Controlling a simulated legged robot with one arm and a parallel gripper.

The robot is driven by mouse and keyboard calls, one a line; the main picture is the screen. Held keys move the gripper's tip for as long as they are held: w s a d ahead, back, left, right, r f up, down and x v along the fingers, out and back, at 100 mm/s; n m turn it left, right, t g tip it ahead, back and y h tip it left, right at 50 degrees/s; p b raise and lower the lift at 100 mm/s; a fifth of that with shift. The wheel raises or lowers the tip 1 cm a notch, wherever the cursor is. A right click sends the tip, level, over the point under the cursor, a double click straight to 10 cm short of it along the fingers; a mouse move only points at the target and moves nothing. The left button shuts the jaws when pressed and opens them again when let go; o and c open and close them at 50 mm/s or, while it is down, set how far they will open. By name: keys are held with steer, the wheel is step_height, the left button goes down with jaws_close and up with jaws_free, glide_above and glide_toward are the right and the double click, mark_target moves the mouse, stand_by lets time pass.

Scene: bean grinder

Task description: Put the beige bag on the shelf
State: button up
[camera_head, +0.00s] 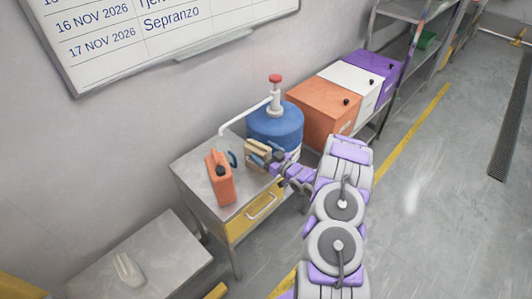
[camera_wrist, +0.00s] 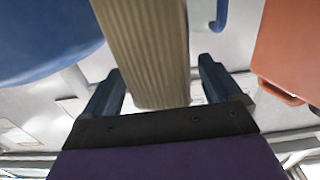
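The beige bag (camera_head: 258,147) is at the right back part of the metal table, in front of the blue barrel, in the head view. In the wrist view the bag (camera_wrist: 148,45) is a ribbed beige block coming down from the top edge. My gripper (camera_head: 273,156) is right at the bag. In the wrist view the two dark fingers of my gripper (camera_wrist: 160,85) stand one on each side of its near end, with a narrow gap on both sides. The bag's far end is cut off. A grey metal shelf (camera_head: 403,12) stands at the upper right.
An orange jug (camera_head: 220,180) stands on the metal table (camera_head: 190,165), left of the bag. The blue barrel (camera_head: 275,124) with a red-topped pump stands close behind. Orange, white and purple boxes (camera_head: 322,105) line the wall. A lower table (camera_head: 165,255) holds a pale object. The right floor is clear.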

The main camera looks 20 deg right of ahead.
steer(key=shift+a+r, duration=0.2)
steer(key=shift+a, duration=0.55)
steer(key=shift+s, duration=0.15)
steer(key=s+d, duration=0.1)
steer(key=s, duration=0.1)
steer(key=s+d, duration=0.2)
steer(key=s+d+p, duration=0.1)
steer(key=s, duration=0.1)
steer(key=shift+s+d, duration=0.2)
steer(key=s+a+r+g+h, duration=0.1)
steer(key=s+r+g+h, duration=0.15)
steer(key=r, duration=0.25)
steer(key=s+r+m+g+h, duration=0.1)
steer(key=s+r+g+h, duration=0.15)
steer(key=r+g, duration=0.2)
steer(key=s+a+r+g+h, duration=0.1)
steer(key=s+r+g+h, duration=0.15)
steer(key=r, duration=0.25)
steer(key=s+a+r+m+g, duration=0.1)
steer(key=s+a+r+g, duration=0.2)
steer(key=s+a, duration=0.4)
steer(key=s+a+r+m+g+y, duration=0.1)
steer(key=s+a+r+g, duration=0.2)
steer(key=s, duration=1.4)
steer(key=s+a+r+g, duration=0.3)
steer(key=s+a+r, duration=0.2)
steer(key=s+a, duration=0.6)
steer(key=shift+s+m+p, duration=0.4)
steer(key=shift+s, duration=0.05)
